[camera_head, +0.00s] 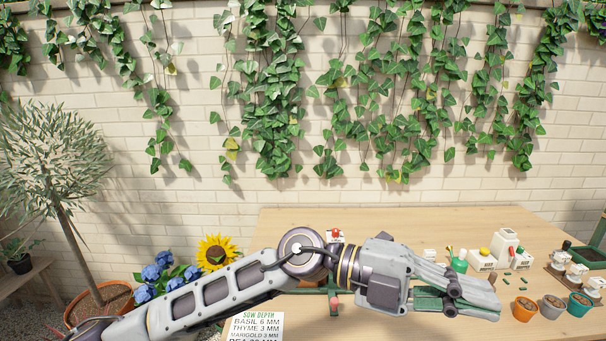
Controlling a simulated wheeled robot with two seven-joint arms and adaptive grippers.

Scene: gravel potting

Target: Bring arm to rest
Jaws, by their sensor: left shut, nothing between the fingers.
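My left arm comes in from the lower left and stretches to the right across the front of the wooden table (300,222). My left gripper (495,303) is at its end, above the table's right half. Its fingers are shut and hold nothing. It points right, and its tips show just left of the orange pot (526,307) in the picture. My right arm and right gripper are not in view.
Beside the orange pot stand a grey pot (553,308) and a teal pot (580,304). White containers (505,243) and a green bottle (459,261) stand behind the gripper. A sow-depth sign (257,327) is below my arm. The table's back left is clear.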

